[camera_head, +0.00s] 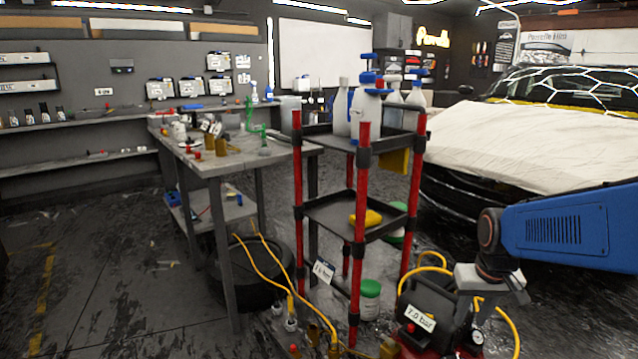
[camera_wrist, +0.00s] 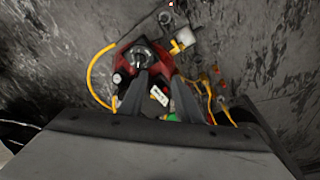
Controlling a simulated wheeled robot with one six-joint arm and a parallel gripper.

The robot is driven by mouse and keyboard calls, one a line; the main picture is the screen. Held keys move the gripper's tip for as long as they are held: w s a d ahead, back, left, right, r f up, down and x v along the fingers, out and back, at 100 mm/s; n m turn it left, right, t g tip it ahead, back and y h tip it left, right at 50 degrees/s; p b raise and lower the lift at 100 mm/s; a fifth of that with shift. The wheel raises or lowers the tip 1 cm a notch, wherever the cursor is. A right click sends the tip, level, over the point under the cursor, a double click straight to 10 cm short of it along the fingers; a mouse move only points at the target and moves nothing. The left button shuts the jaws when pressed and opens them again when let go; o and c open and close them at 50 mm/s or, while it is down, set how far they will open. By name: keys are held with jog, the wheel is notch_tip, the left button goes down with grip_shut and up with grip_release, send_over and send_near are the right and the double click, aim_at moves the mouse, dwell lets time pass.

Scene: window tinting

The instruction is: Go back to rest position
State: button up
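My gripper (camera_wrist: 158,82) points down in the wrist view. Its two dark fingers stand apart with nothing seen between the tips, over the red and black compressor (camera_wrist: 132,62) on the floor. In the head view my blue arm comes in from the right, and its grey wrist end hangs above the same compressor (camera_head: 428,312), which bears a "7.0 bar" label. The fingertips cannot be made out in the head view.
Left of my wrist stands a cart with red posts (camera_head: 362,225) and spray bottles (camera_head: 366,110) on top. Yellow hoses (camera_head: 512,335) lie around the compressor. A workbench (camera_head: 215,165) stands further left. A car under a white cover (camera_head: 530,150) is behind my arm. Floor at left is mostly clear.

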jog(key=s+a+r+t, duration=0.1)
jog(key=s+a+r, duration=0.1)
jog(key=s, duration=0.6)
jog(key=s+a+r+n+t, duration=0.1)
jog(key=s+a, duration=0.3)
jog(key=s, duration=0.5)
jog(key=shift+r, duration=0.8)
jog(key=shift+s, duration=0.1)
jog(key=shift+c, duration=0.5)
